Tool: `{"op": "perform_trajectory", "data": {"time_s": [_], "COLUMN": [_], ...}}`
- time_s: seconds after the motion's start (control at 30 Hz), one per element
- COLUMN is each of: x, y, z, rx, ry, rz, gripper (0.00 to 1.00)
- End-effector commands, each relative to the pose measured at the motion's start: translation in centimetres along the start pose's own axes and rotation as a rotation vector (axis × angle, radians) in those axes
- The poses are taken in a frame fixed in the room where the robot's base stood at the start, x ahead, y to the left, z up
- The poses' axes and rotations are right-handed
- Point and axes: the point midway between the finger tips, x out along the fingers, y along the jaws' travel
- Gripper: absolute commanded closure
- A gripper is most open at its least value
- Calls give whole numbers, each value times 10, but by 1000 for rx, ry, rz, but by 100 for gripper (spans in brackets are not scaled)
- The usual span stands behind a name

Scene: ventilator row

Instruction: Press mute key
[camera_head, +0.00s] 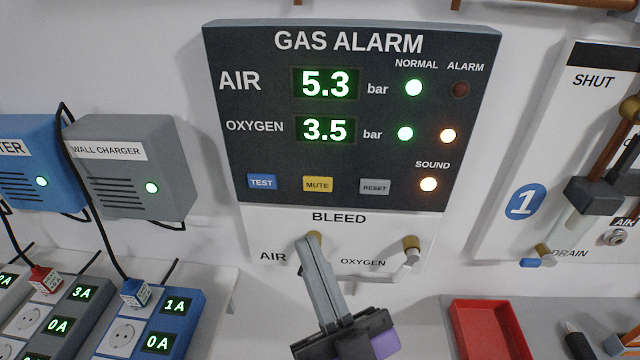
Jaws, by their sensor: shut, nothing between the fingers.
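The gas alarm panel (350,150) hangs on the wall at the centre. Its yellow MUTE key (317,185) sits between the blue TEST key (262,182) and the grey RESET key (375,187). The SOUND lamp (428,184) glows, and so does the oxygen ALARM lamp (448,136). The air ALARM lamp (460,89) is dark; both NORMAL lamps are green. AIR reads 5.3 bar and OXYGEN 3.5 bar. My gripper (306,243) is shut and empty. In the picture its fingertips lie below the MUTE key, over the air bleed fitting, and hide part of it.
The oxygen bleed valve (410,252) is right of my gripper. A grey wall charger (135,170) hangs at left, above socket boxes with cables. A red tray (488,330) lies at lower right. A SHUT panel (560,150) with pipework is at right.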

Motion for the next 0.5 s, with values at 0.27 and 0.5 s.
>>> {"op": "perform_trajectory", "data": {"time_s": [0.27,0.5], "x": [10,33], "y": [6,22], "z": [5,20], "rx": [-3,-2], "ry": [0,0], "rz": [0,0], "gripper": [100,100]}}
